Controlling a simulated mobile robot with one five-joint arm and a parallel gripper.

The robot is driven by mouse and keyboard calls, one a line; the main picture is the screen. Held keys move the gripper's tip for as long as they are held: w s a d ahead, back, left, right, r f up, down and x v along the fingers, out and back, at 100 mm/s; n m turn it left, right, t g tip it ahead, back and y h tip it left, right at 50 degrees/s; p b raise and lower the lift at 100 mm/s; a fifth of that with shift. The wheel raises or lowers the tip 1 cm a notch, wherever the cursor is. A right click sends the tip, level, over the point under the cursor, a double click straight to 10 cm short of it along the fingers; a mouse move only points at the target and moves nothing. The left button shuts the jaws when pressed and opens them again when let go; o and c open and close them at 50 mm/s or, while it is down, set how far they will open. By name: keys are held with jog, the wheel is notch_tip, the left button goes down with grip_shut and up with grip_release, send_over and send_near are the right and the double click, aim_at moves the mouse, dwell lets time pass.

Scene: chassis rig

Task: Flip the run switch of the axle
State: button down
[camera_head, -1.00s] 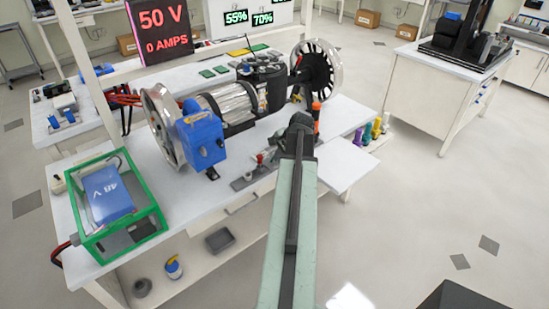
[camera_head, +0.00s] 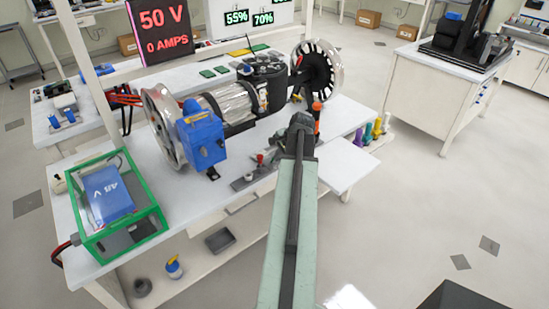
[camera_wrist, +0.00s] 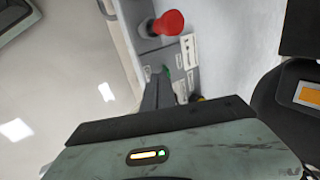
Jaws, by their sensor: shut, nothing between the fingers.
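The axle (camera_head: 228,104) lies across the white bench, with a large wheel at each end and a blue box at its left end. A grey control strip (camera_head: 240,184) with a red knob (camera_head: 260,158) sits at the bench's front edge. The red knob (camera_wrist: 171,22) also shows in the wrist view, beside white labels (camera_wrist: 188,50) and a small green spot. I cannot make out the run switch for certain. My gripper (camera_head: 299,122) is over the front of the bench, right of the red knob. Its shut, empty fingers (camera_wrist: 157,88) point at the strip and hide part of it.
A green-framed case with a blue battery (camera_head: 108,195) stands at the bench's left end. An orange-topped tool (camera_head: 316,115) stands just right of my gripper. Several coloured bottles (camera_head: 372,130) stand at the right. A screen (camera_head: 162,30) reads 50 V, 0 AMPS.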

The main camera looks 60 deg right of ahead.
jog(key=shift+f, duration=0.1)
jog(key=shift+f+b, duration=0.45)
jog(key=shift+b, duration=0.1)
jog(key=shift+s+a+f+b, duration=0.1)
jog(key=shift+s+f+b, duration=0.05)
jog(key=shift+b, duration=0.15)
